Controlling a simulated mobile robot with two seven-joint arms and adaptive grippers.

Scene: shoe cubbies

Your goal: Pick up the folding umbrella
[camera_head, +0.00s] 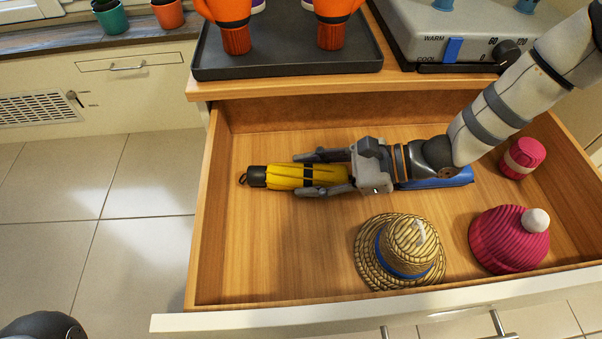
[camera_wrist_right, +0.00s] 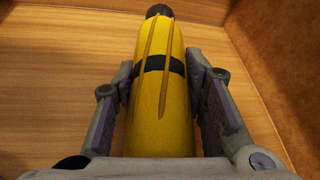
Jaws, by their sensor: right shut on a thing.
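The folding umbrella (camera_head: 285,177) is yellow with a black band and a black handle end. It lies in the open wooden drawer, toward the left side, with its black end pointing left. My right gripper (camera_head: 322,176) reaches in from the right and is shut on the umbrella, one finger on each side. In the right wrist view the umbrella (camera_wrist_right: 160,90) runs lengthwise between the two finger pads (camera_wrist_right: 163,100). I cannot tell whether it is lifted off the drawer floor. My left gripper is not clearly seen; only a dark rounded part shows at the lower left corner.
The drawer (camera_head: 205,215) also holds a straw hat (camera_head: 405,250), a pink knit hat (camera_head: 505,240), a pink rolled item (camera_head: 522,158) and a blue item (camera_head: 440,180) partly under my arm. A dark tray (camera_head: 285,70) sits on top. The drawer's left front floor is clear.

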